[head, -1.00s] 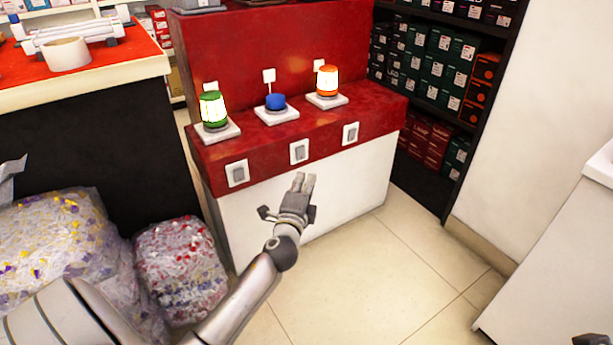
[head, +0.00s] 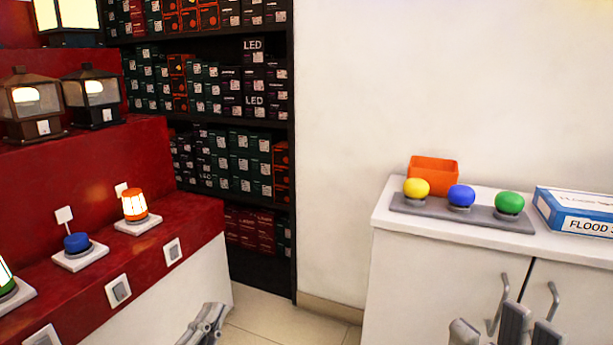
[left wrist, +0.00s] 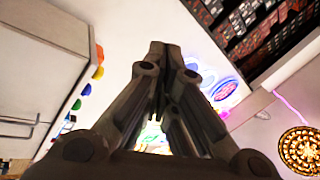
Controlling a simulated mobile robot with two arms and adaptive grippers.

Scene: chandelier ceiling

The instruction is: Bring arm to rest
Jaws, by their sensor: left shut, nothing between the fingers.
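My left gripper (head: 205,325) shows at the bottom edge of the head view, low in front of the red and white counter. Its fingers are together and hold nothing. In the left wrist view the same gripper (left wrist: 165,60) has its fingers closed, with the ceiling side of the room behind it. Grey finger parts of my right gripper (head: 510,328) show at the bottom right, in front of the white cabinet. The frame edge cuts them off, so I cannot tell whether it is open or shut.
The white cabinet (head: 425,285) carries yellow, blue and green buttons and a blue box (head: 575,211). Floor shows between them.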

